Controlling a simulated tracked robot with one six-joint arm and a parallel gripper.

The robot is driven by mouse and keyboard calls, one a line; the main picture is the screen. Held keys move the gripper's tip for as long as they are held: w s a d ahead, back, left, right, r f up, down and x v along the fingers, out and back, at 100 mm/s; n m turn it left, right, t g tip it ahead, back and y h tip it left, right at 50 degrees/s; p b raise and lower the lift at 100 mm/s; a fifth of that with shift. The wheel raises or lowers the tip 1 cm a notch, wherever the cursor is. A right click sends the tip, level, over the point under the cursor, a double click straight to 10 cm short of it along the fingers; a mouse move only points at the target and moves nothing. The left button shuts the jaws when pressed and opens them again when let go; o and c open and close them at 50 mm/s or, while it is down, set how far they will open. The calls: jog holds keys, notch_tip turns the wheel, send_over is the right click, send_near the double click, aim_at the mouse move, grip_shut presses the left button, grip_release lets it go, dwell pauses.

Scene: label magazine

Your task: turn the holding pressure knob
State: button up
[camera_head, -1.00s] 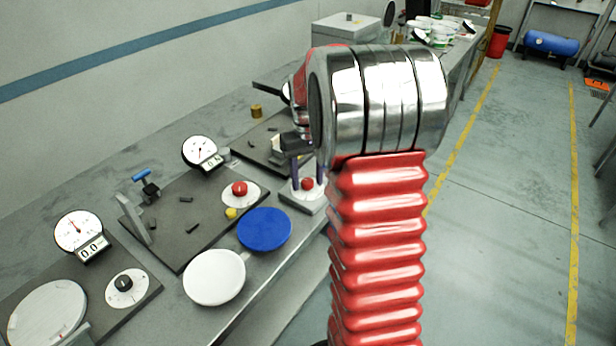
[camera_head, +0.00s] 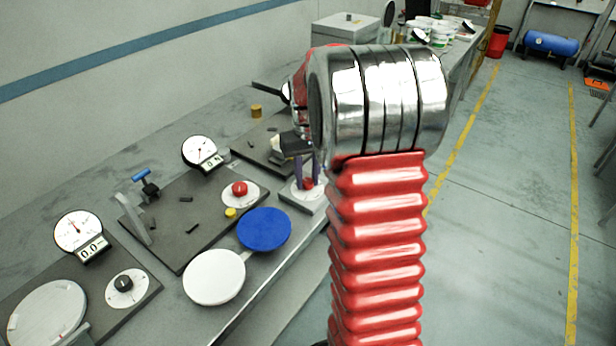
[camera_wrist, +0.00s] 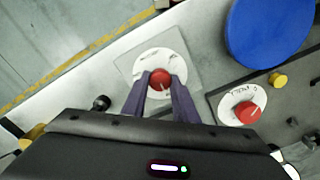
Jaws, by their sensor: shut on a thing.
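A red knob (camera_head: 308,184) sits on a round white dial on a small light plate at the bench's front edge. My gripper (camera_head: 307,180) comes down over it from above, with its two purple-grey fingers on either side. In the wrist view the fingers of my gripper (camera_wrist: 160,84) are shut on the red knob (camera_wrist: 160,78), and its top shows between them. The white dial (camera_wrist: 152,60) around it carries small print that I cannot read. The knob's pointer direction is unclear.
A second red knob (camera_head: 239,188) on a white dial stands on the dark panel to the left, near a blue disc (camera_head: 264,229) and a white disc (camera_head: 214,277). Gauges (camera_head: 199,151) stand behind. My red-sleeved arm hides part of the bench.

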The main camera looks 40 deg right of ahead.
aim_at(307, 180)
jog(key=shift+m, duration=2.4)
jog(key=o, duration=1.1)
jog(key=shift+c, duration=0.2)
jog(key=shift+r, duration=0.1)
notch_tip(307, 180, up, 14)
jog(key=shift+f, duration=0.25)
jog(key=shift+w, duration=0.1)
